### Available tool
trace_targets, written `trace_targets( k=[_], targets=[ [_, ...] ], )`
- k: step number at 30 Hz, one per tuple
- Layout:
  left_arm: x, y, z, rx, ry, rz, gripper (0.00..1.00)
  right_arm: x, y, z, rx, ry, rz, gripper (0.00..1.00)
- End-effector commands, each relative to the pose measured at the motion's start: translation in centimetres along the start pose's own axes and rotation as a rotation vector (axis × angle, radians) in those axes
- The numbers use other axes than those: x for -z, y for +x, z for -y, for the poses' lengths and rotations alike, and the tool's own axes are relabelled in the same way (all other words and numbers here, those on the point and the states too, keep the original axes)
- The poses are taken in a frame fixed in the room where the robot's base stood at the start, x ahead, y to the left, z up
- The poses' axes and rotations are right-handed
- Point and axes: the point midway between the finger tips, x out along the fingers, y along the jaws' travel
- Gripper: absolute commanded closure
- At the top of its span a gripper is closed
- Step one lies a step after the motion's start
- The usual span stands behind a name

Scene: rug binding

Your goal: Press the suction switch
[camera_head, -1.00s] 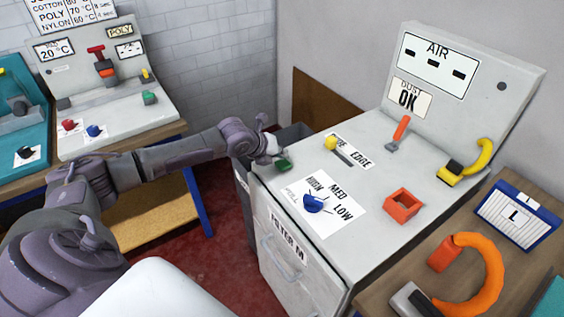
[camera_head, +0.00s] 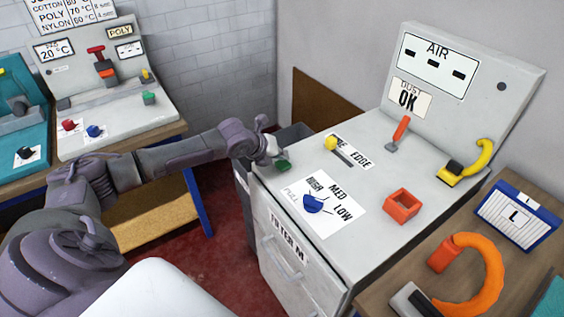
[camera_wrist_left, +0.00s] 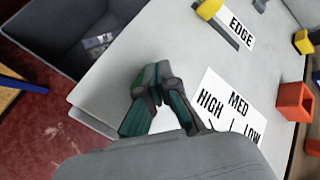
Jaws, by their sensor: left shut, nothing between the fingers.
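A small green switch (camera_head: 284,166) sits near the left corner of the grey machine top (camera_head: 300,255). It carries no readable label, so I cannot confirm it is the suction switch. My left gripper (camera_head: 273,158) is shut and empty, with its fingertips right at the green switch. In the left wrist view the closed fingers (camera_wrist_left: 157,92) point down at the grey top and hide most of the switch; a bit of green shows beside them. I cannot tell whether they touch it or whether it is pressed. My right gripper is out of view.
A blue knob (camera_head: 314,204) on a HIGH/MED/LOW label, a yellow-knobbed slider (camera_head: 331,142), an orange lever (camera_head: 400,130), an orange square holder (camera_head: 402,206) and a yellow hooked nozzle (camera_head: 482,160) stand on the machine. A grey bin (camera_head: 292,134) is behind its left edge.

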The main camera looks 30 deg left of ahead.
Motion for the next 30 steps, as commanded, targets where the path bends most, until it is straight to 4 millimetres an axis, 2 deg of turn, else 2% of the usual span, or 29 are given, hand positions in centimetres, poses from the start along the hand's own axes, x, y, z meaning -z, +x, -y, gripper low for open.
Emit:
trace_targets(
  k=[30],
  targets=[
    [0.64, 0.83, -0.62, -0.001, 0.0, -0.001, 1.0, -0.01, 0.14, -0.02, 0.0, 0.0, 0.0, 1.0]
  ],
)
